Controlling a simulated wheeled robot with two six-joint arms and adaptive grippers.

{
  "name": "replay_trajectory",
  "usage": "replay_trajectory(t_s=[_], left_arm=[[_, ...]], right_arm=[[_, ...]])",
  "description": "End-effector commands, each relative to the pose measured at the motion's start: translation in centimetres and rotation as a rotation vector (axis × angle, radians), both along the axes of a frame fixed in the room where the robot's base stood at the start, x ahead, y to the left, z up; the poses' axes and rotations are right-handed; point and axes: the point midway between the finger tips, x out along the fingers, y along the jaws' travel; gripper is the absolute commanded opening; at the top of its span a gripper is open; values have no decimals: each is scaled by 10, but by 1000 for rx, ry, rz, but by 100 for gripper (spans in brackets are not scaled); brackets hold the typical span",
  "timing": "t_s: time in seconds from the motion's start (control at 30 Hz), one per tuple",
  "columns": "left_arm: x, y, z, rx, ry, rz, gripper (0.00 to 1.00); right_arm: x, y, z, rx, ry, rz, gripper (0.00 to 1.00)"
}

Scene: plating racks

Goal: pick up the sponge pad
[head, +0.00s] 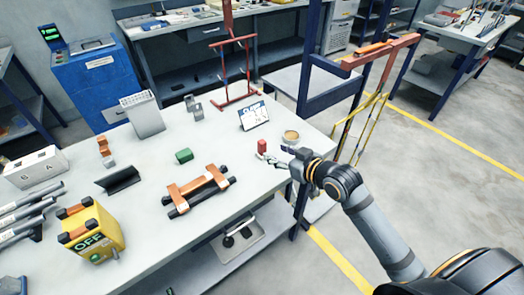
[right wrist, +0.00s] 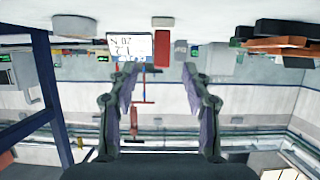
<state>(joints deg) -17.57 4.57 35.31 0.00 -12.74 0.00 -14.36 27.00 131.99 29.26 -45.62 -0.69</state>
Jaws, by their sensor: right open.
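A small red block (head: 262,146), which looks to be the sponge pad, stands upright near the table's right edge. In the right wrist view, which is upside down, the red block (right wrist: 162,48) appears ahead, between the lines of the two fingers. My right gripper (head: 263,158) is open and empty, reaching in from the right close to the block. In the right wrist view the gripper's fingers (right wrist: 160,72) are spread apart, with nothing between them. I cannot tell the exact gap to the block. My left gripper is not in view.
A blue post frame (head: 307,70) rises beyond the table's right edge.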

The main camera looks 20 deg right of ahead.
Motion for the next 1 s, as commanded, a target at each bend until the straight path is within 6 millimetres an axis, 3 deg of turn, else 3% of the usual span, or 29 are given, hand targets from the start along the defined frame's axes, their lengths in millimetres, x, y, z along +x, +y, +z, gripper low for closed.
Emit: replay_trajectory(t_s=[0.07, 0.17, 0.5, 0.73, 1.0], left_arm=[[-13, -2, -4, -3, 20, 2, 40], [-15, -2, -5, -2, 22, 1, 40], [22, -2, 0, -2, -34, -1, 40], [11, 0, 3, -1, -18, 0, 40], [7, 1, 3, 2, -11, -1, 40]], right_arm=[[11, 4, -4, 9, -2, -2, 49], [20, 7, -8, 5, -1, -2, 49], [35, 14, -15, 5, 1, 0, 49], [66, 26, -30, 2, 1, 1, 49], [69, 28, -34, 0, 1, 2, 49]])
